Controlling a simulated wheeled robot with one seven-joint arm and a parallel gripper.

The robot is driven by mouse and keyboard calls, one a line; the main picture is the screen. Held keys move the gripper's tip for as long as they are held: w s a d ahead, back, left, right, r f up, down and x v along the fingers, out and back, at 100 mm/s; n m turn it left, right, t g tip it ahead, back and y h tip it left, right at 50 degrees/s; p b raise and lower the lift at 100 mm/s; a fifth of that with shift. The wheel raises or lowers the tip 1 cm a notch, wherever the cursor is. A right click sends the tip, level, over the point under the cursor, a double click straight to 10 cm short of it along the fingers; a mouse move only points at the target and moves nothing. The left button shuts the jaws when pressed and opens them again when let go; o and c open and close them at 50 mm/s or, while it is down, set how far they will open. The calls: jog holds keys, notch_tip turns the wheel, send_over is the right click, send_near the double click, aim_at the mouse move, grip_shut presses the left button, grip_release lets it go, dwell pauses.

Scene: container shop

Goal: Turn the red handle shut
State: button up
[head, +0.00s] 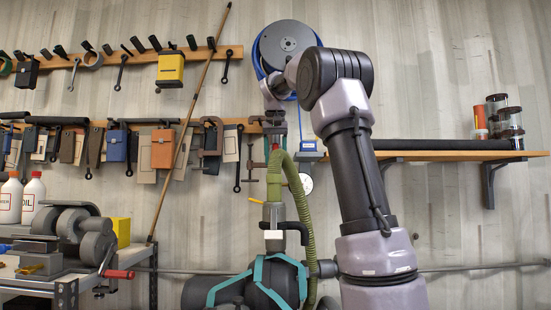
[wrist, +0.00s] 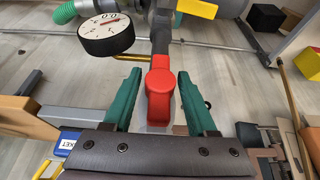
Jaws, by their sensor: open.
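A red handle (wrist: 160,88) stands in the middle of the wrist view, on a grey pipe that runs up and away from it. My gripper (wrist: 158,73) is open, with one green finger on each side of the red handle. Gaps show between the fingers and the handle, so it is not gripped. In the head view my gripper (head: 275,130) is at the upper part of the pipe, small and partly hidden.
A round gauge (wrist: 104,34) is close to the left finger in the wrist view. A green hose (head: 296,185) hangs beside the pipe. A yellow lever (head: 257,201) sits lower on it. A wall shelf (head: 450,155) is at right, a workbench (head: 65,275) at left.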

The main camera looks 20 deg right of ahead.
jog(key=shift+c, duration=0.3)
grip_shut()
jog(key=shift+h, duration=0.3)
jog(key=h, duration=0.2)
jog(key=n+g+h, duration=0.1)
jog(key=h, duration=0.1)
jog(key=shift+a+g, duration=0.1)
jog(key=shift+g, duration=0.2)
jog(key=n+g+h, duration=0.1)
jog(key=h, duration=0.3)
jog(key=n+g+h, duration=0.1)
jog(key=h, duration=0.3)
jog(key=shift+n+h, duration=0.7)
jog(key=shift+h, duration=1)
